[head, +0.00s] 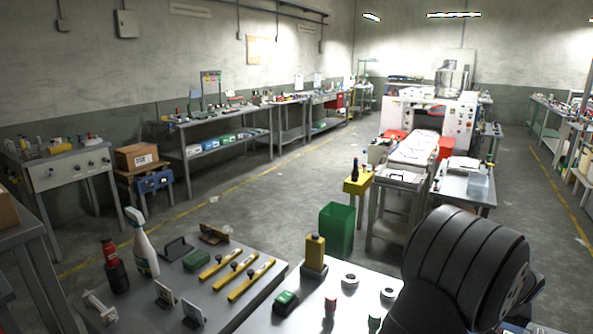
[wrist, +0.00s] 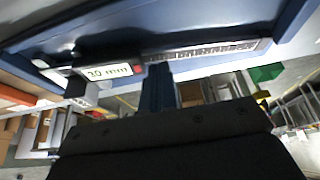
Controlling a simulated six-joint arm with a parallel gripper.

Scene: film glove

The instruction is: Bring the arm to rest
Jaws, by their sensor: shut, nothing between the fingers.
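My gripper (wrist: 157,72) shows in the wrist view as dark blue fingers together at the middle, with nothing between them. A blue housing with a small display reading about 30 mm and a scale strip crosses the top of that view. A dark plate fills its bottom. In the head view my black ribbed arm (head: 465,265) stands at the lower right, above the right end of the bench. My fingertips are not visible there.
Open floor (head: 270,205) lies beyond.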

